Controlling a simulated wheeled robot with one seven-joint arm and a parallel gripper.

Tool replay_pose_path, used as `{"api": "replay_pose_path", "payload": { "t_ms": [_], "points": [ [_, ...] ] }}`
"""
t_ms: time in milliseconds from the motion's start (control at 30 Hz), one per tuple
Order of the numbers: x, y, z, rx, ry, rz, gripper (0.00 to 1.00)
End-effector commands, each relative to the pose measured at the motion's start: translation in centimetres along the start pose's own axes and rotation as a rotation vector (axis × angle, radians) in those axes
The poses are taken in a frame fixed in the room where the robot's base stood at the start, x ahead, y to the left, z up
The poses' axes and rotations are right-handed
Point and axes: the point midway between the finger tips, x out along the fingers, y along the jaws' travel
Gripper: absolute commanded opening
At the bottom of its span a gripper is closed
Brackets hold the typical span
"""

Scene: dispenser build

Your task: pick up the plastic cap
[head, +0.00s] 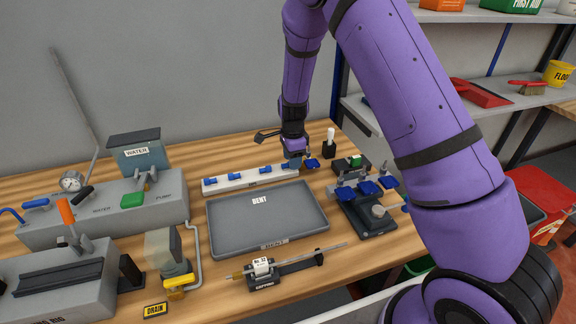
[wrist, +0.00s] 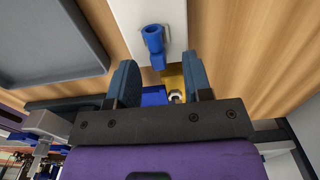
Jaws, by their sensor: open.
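My gripper (head: 295,161) is over the right end of a white rail (head: 250,177) at the back of the wooden table. In the wrist view its two fingers (wrist: 160,62) are apart. A blue fitting (wrist: 153,42) on the white rail lies just beyond the fingertips. Between the fingers show a blue piece (wrist: 153,98), a yellow patch and a small pale metallic part (wrist: 176,96), partly hidden by the gripper body. I cannot tell for certain which piece is the plastic cap. Several blue fittings (head: 235,175) sit along the rail.
A grey tray marked BENT (head: 222,238) lies in front of the rail. A dark fixture with blue parts (head: 378,222) stands to the right. A black holder with a white-topped item (head: 328,150) is close right of my gripper. The water pump unit (head: 105,213) is at left.

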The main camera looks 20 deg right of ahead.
Motion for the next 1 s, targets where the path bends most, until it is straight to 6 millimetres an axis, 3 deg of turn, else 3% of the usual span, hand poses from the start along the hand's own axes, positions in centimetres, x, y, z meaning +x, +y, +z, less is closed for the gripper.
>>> {"api": "replay_pose_path", "payload": {
  "t_ms": [267,467,500,1000],
  "points": [
    [0.63,-0.03,0.06,0.0,-0.001,-0.001,0.46],
    [0.61,-0.02,0.06,0.0,-0.001,-0.001,0.02],
    [0.61,-0.02,0.06,0.0,-0.001,-0.001,0.0],
    [-0.01,-0.05,0.06,0.0,0.0,-0.003,0.0]
  ]
}}
